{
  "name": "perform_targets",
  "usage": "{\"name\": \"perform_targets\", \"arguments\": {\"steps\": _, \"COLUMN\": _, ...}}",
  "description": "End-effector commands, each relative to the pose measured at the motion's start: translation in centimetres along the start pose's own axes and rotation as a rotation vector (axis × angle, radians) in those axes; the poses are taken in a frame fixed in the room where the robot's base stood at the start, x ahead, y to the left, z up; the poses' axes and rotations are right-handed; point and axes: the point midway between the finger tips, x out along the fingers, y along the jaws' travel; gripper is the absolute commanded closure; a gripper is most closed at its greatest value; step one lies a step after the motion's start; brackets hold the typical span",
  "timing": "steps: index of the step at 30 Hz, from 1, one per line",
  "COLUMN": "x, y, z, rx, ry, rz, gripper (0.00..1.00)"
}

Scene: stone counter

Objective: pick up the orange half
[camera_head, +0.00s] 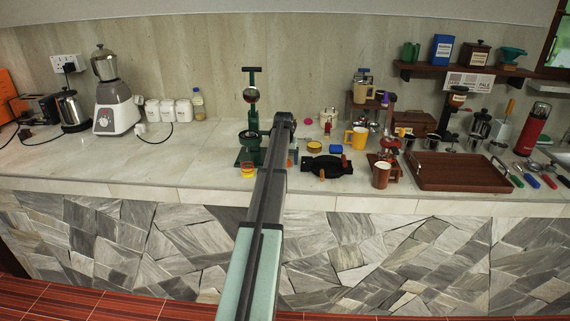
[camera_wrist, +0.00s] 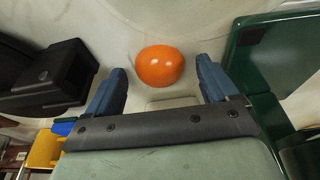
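The orange half (camera_wrist: 160,64) shows in the wrist view as a smooth, rounded orange shape on the pale counter. It lies ahead of and between the two blue fingers of my gripper (camera_wrist: 161,75). The fingers are wide apart with nothing held between them. Clear counter shows on both sides of the orange half, and I see no finger touching it. In the head view my arm covers most of this spot. Only a small orange patch (camera_head: 290,163) shows beside the arm, and I cannot tell for sure that it is the orange half.
A green lever press (camera_head: 250,145) stands just left of my arm; its green body (camera_wrist: 250,60) is close to the right finger. A black object (camera_head: 325,166) lies to the right of the arm.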

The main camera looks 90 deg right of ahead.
Motion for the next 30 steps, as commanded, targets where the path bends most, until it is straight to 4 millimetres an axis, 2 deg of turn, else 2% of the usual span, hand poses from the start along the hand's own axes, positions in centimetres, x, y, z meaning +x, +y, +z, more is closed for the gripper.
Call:
{"name": "perform_targets", "arguments": {"steps": 2, "x": 0.0, "y": 0.0, "z": 0.0, "rx": 0.000, "ry": 0.000, "rz": 0.000, "gripper": 0.21}}
{"name": "perform_targets", "arguments": {"steps": 18, "x": 0.0, "y": 0.0, "z": 0.0, "rx": 0.000, "ry": 0.000, "rz": 0.000, "gripper": 0.71}}
{"name": "perform_targets", "arguments": {"steps": 26, "x": -0.3, "y": 0.0, "z": -0.1, "rx": 0.000, "ry": 0.000, "rz": 0.000, "gripper": 0.71}}
{"name": "perform_targets", "arguments": {"steps": 30, "x": -1.6, "y": 0.0, "z": -0.5, "rx": 0.000, "ry": 0.000, "rz": 0.000, "gripper": 0.71}}
